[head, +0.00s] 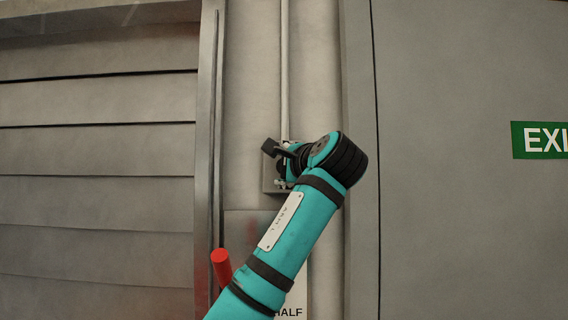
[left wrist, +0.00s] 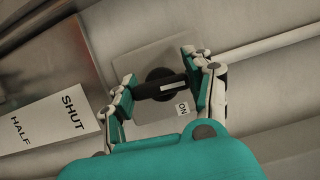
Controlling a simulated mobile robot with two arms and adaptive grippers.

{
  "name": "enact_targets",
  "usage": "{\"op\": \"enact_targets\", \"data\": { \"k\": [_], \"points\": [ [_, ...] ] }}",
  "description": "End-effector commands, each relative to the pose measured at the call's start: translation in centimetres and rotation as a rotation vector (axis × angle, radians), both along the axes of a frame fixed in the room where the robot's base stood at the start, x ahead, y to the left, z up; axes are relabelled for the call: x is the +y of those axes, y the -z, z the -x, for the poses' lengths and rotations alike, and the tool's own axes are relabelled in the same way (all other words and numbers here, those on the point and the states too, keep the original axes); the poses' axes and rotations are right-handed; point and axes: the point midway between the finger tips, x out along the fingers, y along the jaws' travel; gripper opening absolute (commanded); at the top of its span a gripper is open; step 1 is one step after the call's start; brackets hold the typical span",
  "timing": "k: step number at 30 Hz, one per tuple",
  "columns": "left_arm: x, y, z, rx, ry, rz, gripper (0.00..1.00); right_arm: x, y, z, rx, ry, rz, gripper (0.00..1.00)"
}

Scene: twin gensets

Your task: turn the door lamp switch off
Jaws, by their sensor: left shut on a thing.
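The door lamp switch has a grey plate (left wrist: 150,55) on the wall, with a black bar handle (left wrist: 160,88) on a round black base. A white stripe shows on the handle, and a small ON label (left wrist: 183,109) is on the plate. My left gripper (left wrist: 161,86) is shut on the handle, one finger at each end of the bar. In the head view the switch plate (head: 268,184) is mostly hidden behind my left gripper (head: 282,166) and wrist. My right gripper is not in view.
A pale conduit (head: 284,70) runs up from the switch. A slatted shutter (head: 95,150) is at the left, with a red grip (head: 221,268) near its frame. A SHUT/HALF sign (left wrist: 45,122) is close by. A grey door panel (head: 450,220) with an EXIT sign (head: 540,140) is at the right.

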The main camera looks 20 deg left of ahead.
Motion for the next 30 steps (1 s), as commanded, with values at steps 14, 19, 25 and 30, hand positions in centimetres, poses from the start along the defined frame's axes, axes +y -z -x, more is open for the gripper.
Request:
{"op": "enact_targets", "data": {
  "k": [14,19,25,30],
  "points": [
    [0.02,0.2,-0.03,-0.02,-0.001,0.081,0.2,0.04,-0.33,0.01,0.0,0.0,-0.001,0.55],
    [0.02,0.23,-0.04,-0.02,-0.001,0.083,0.2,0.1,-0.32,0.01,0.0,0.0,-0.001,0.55],
    [0.03,0.25,-0.05,-0.019,-0.001,0.082,0.65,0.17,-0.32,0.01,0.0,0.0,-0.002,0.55],
    [0.01,0.16,-0.03,-0.02,-0.001,0.08,0.77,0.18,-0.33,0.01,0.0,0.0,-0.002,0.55]
  ]
}}
